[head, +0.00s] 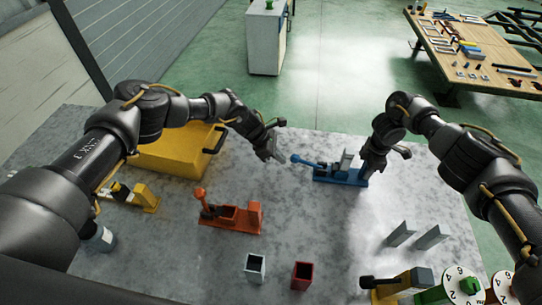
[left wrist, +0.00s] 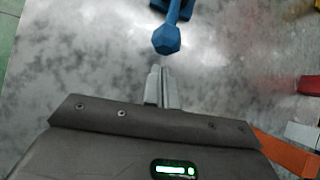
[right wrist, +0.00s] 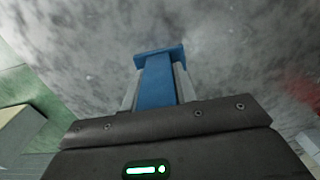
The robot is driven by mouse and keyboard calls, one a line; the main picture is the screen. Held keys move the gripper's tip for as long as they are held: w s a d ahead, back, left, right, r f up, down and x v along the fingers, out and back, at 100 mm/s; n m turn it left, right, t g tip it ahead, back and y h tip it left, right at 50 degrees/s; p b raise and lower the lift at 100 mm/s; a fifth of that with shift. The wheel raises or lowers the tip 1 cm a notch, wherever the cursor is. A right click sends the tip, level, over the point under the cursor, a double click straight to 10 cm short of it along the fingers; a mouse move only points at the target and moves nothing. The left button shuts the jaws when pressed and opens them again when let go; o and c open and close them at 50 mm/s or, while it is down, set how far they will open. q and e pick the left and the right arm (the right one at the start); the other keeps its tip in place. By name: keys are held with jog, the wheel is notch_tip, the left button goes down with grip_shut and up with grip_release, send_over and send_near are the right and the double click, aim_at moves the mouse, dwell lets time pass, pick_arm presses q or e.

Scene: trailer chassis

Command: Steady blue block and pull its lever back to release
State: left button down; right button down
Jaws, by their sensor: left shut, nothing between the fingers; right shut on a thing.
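The blue block (head: 341,175) lies on the grey table at the back right of centre, with its lever (head: 306,161) reaching out to the left and ending in a knob. My right gripper (head: 368,172) is shut on the right end of the blue block; in the right wrist view a blue part (right wrist: 158,82) sits between its fingers. My left gripper (head: 275,152) is shut and empty, just left of the lever knob. In the left wrist view the knob (left wrist: 167,40) is just beyond the closed fingertips (left wrist: 160,72), with a small gap apparent.
An orange lever block (head: 232,216) stands front left of the blue one, and a yellow lever block (head: 135,196) further left. A yellow case (head: 178,152) lies behind it. Grey and red open boxes (head: 302,275) stand at the front. The table between is clear.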

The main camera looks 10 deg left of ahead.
pick_arm(q)
jog(key=shift+d+r, duration=0.15)
jog(key=shift+d, duration=0.1)
jog(key=shift+r, duration=0.1)
jog(key=shift+d+r, duration=0.2)
jog(key=shift+r, duration=0.2)
